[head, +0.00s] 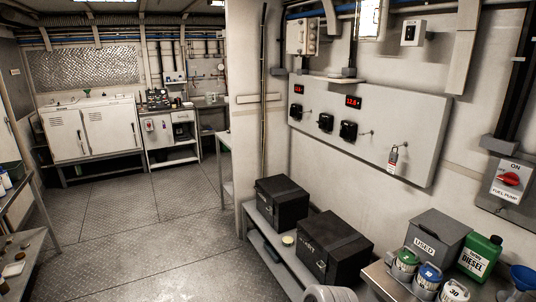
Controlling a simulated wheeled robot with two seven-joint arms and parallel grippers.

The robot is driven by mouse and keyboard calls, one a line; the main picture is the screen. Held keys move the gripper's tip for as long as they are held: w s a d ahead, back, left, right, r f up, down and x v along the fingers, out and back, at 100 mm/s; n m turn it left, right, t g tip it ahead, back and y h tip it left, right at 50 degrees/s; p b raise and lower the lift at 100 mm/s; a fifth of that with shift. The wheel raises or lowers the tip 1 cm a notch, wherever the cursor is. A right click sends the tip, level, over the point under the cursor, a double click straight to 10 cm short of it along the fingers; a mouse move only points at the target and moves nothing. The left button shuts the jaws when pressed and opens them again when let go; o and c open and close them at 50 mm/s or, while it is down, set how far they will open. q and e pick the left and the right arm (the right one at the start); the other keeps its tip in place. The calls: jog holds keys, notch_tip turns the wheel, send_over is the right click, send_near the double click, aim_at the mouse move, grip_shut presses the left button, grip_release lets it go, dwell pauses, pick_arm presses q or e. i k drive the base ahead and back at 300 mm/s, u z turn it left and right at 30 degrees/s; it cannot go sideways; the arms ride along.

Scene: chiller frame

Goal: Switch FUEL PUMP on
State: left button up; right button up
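The FUEL PUMP switch (508,180) is a red rotary handle on a grey wall box at the far right of the head view. ON is printed above the handle and FUEL PUMP below it. The red handle lies roughly sideways, slightly tilted, not pointing straight up at ON. Neither of my grippers shows in the head view.
A grey panel (362,127) with black switches and red displays hangs left of the switch. Below are black boxes (334,246), a USED bin (437,238), a green diesel can (480,257) and a blue funnel (522,278). Open floor (150,220) lies left.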

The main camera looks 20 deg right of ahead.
aim_at(511, 179)
jog(key=z, duration=0.6)
jog(key=i, duration=1.5)
jog(key=z, duration=1.2)
